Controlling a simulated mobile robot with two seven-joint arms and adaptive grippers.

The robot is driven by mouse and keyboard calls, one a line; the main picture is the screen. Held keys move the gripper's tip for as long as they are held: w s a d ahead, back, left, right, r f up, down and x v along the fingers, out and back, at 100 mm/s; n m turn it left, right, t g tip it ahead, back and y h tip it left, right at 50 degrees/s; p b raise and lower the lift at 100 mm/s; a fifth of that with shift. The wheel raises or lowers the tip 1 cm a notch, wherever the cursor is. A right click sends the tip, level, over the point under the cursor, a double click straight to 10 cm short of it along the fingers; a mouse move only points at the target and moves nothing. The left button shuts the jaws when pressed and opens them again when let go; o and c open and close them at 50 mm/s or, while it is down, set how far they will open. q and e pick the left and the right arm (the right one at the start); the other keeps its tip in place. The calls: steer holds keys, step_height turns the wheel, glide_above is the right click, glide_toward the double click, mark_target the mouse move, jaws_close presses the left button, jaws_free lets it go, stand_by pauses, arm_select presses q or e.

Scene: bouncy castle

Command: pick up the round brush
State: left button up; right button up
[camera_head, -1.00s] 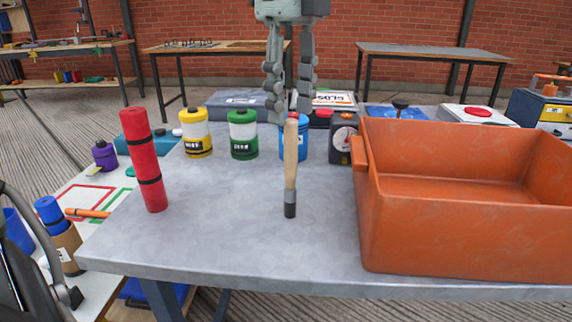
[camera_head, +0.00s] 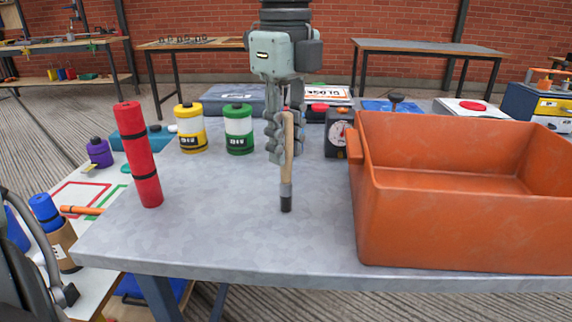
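The round brush (camera_head: 286,178) has a slim light wooden handle and a dark lower end. It appears nearly upright on the grey table (camera_head: 220,230), dark end down, near the middle. My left gripper (camera_head: 286,152) hangs from above, fingers pointing down. Its two fingers are apart, with the upper handle showing between them in the picture. Whether they touch the handle I cannot tell. My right gripper is not in view.
A large orange bin (camera_head: 460,240) fills the table's right side. A red roll (camera_head: 138,155) stands at the left. The table's front left is clear.

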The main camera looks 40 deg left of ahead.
arm_select(q)
jaws_close()
